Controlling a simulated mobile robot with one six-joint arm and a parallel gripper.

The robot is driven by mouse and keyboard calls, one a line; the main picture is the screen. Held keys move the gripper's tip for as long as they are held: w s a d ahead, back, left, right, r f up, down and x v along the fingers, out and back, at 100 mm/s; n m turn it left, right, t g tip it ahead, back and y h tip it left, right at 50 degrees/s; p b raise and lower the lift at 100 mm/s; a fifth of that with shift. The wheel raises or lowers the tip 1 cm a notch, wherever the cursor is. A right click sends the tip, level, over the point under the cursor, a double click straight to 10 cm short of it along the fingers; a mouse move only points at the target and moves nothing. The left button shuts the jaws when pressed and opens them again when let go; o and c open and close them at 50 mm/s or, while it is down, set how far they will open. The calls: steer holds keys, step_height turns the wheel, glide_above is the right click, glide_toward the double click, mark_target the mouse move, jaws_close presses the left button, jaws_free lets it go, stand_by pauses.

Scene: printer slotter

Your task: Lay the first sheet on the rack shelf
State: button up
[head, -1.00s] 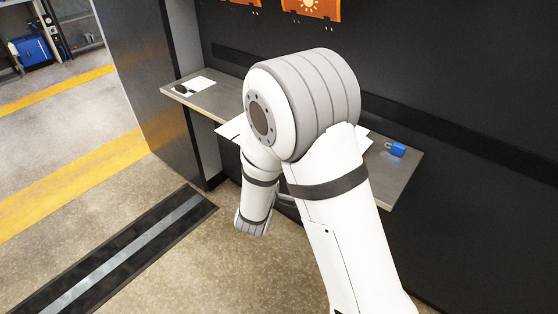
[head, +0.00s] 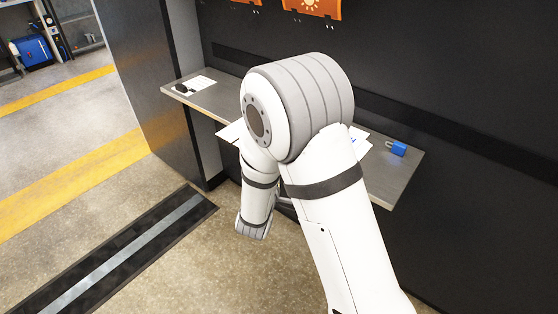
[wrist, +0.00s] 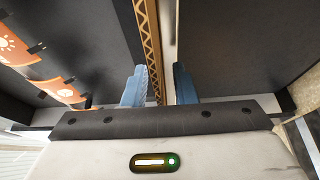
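White paper (head: 232,132) lies at the shelf, mostly hidden behind my arm. One white corner shows left of the arm, and white edges (head: 361,146) show on its right. I cannot tell whether these are one sheet or several. The grey shelf (head: 398,178) runs along the dark wall. My gripper is hidden behind my arm in the head view. In the wrist view its two blue fingers (wrist: 160,86) stand apart with a gap between them.
A blue padlock-like object (head: 398,149) sits on the shelf's right part. A white card with a dark item (head: 194,86) lies at its left end. Orange panels (head: 317,8) hang on the wall above. A dark floor strip (head: 125,255) lies left, with open floor around.

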steer(key=shift+r, duration=0.15)
steer(key=v, duration=1.2)
steer(key=shift+d, duration=0.1)
